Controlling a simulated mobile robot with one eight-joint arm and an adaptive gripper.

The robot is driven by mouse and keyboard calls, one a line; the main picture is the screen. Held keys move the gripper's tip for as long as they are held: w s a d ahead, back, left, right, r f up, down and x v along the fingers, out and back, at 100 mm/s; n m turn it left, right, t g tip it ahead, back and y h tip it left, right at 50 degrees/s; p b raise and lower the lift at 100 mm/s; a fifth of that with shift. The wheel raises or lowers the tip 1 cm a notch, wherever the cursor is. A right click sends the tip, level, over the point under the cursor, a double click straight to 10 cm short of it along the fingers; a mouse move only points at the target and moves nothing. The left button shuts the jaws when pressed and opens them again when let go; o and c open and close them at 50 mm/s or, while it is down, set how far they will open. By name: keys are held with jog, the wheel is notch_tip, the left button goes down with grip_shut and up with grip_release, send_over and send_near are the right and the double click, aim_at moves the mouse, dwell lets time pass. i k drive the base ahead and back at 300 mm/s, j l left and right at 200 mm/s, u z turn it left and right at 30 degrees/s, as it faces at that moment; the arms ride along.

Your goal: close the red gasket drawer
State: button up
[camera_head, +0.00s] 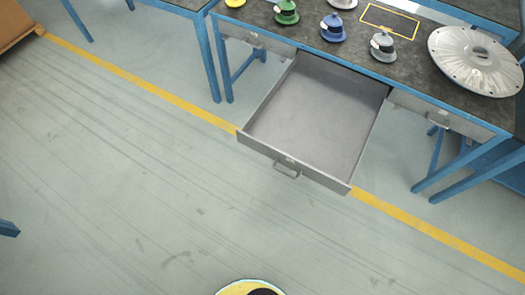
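A grey drawer (308,122) hangs pulled far out from under the middle of the bench, and its inside looks empty. Its front panel (325,177) faces the lower left and bears a grey bar handle (288,170). No red shows on the drawer, so I cannot tell from colour whether it is the red gasket drawer. My gripper is not in view, and nothing touches the handle.
The dark-topped bench (405,72) has blue legs. Closed drawer fronts (250,38) (452,117) flank the open one. Green (286,13), blue (332,28) and grey (382,46) parts and a large metal disc (474,60) sit on top. The floor before the drawer is clear.

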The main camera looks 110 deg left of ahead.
aim_at(317, 120)
jog(key=k+j+u, duration=0.1)
jog(key=u, duration=3.15)
jog(key=i+l+u, duration=0.1)
jog(key=l+u, duration=0.25)
jog(key=l, duration=0.2)
jog(key=l+u, duration=0.35)
jog(key=l, duration=0.2)
